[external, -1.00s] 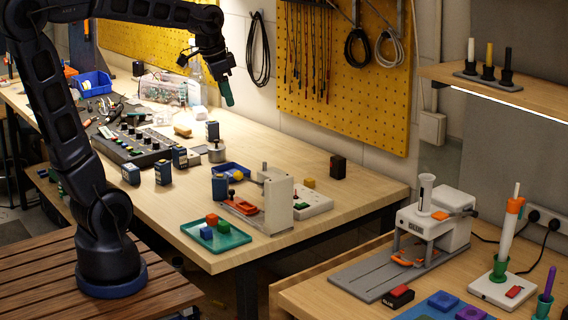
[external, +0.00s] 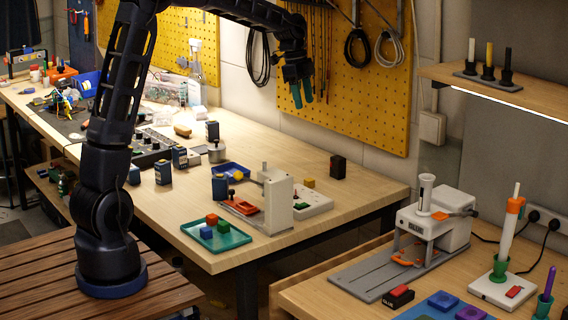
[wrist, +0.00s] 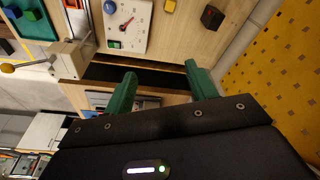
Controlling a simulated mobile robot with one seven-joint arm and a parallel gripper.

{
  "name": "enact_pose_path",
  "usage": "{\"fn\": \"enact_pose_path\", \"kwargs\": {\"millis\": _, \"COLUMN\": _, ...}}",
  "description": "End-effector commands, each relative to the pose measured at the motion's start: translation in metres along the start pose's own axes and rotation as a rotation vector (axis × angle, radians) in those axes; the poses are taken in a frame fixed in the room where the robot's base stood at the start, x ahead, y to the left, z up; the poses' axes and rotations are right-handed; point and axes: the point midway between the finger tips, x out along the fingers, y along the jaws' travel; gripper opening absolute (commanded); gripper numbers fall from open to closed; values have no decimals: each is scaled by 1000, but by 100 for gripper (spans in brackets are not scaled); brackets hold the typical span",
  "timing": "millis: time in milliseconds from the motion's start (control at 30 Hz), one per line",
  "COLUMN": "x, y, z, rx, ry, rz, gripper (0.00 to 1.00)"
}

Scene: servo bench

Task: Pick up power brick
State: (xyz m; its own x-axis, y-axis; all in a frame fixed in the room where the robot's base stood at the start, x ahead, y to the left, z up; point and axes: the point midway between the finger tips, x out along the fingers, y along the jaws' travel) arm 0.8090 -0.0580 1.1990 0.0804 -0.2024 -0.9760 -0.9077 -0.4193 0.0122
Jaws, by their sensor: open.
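A small black block with a red mark (external: 338,167), which looks like the power brick, stands upright near the right back edge of the long wooden bench. It also shows at the top of the wrist view (wrist: 211,17). My gripper (external: 302,96) has two green fingers and hangs in front of the yellow pegboard, above and left of the block in the external view. In the wrist view my gripper (wrist: 160,69) is open with its fingers spread and nothing between them. The block lies beyond the fingertips, up and to the right, and is not touched.
A white board with a dial (external: 314,201), a yellow block (external: 309,183), a white stand (external: 277,202) and a teal tray (external: 234,238) are near the block. The pegboard (external: 330,80) rises behind. Bare bench top (external: 362,194) lies right of the block.

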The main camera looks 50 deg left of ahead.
Motion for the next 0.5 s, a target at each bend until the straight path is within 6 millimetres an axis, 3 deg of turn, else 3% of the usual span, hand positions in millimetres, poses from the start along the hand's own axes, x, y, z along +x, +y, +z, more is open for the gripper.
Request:
{"fn": "enact_pose_path", "kwargs": {"millis": 100, "x": 25, "y": -33, "z": -1, "rx": 76, "ry": 19, "rz": 33, "gripper": 56}}
{"fn": "enact_pose_path", "kwargs": {"millis": 500, "x": 114, "y": -129, "z": 6, "rx": 334, "ry": 111, "rz": 110, "gripper": 56}}
